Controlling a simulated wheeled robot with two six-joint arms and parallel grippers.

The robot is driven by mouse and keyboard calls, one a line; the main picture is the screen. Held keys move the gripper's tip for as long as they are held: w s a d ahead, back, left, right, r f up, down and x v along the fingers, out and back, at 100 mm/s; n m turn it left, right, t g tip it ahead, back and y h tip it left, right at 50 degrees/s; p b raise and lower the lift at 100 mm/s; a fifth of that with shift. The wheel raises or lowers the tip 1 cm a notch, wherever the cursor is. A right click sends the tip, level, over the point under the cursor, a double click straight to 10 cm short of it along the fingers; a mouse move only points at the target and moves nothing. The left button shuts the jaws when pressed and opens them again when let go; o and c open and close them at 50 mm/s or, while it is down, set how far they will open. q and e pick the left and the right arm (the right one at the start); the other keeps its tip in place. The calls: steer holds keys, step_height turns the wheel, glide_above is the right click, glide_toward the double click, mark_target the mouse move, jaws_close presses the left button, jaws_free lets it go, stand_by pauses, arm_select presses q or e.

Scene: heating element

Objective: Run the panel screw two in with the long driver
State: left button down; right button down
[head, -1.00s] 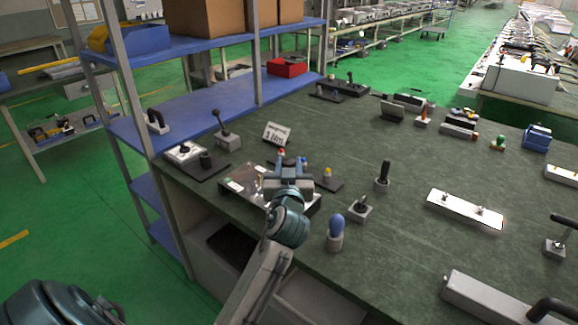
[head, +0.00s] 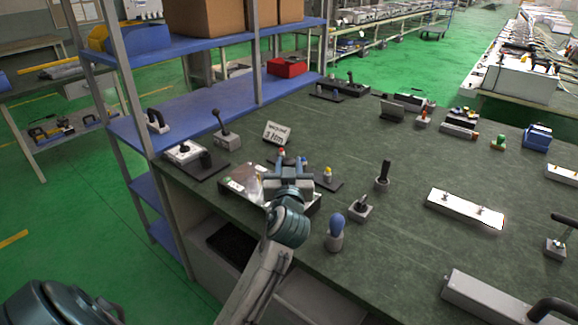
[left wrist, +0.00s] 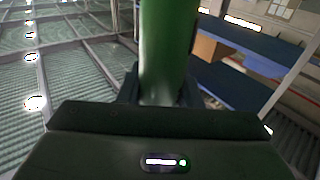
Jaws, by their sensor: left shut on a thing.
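My left gripper (head: 291,164) is over the right part of a metallic panel unit (head: 245,184) near the table's left front edge. In the left wrist view, a thick green cylinder (left wrist: 168,50), which looks like the driver's handle, stands between the fingers, and the gripper is shut on it. The driver's shaft and tip do not show in either view. My gripper and arm cover part of the panel, and I cannot make out its screws. My right gripper is not in view.
A small sign (head: 276,133) and a dark plate with a yellow-topped peg (head: 327,175) stand close to the gripper. A blue-knobbed post (head: 336,230) stands right of my arm. A blue shelf (head: 205,112) borders the table's left side. Table space farther right is partly clear.

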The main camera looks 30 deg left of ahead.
arm_select(q)
steer(key=shift+r+p, duration=1.8)
steer(key=shift+r, duration=0.75)
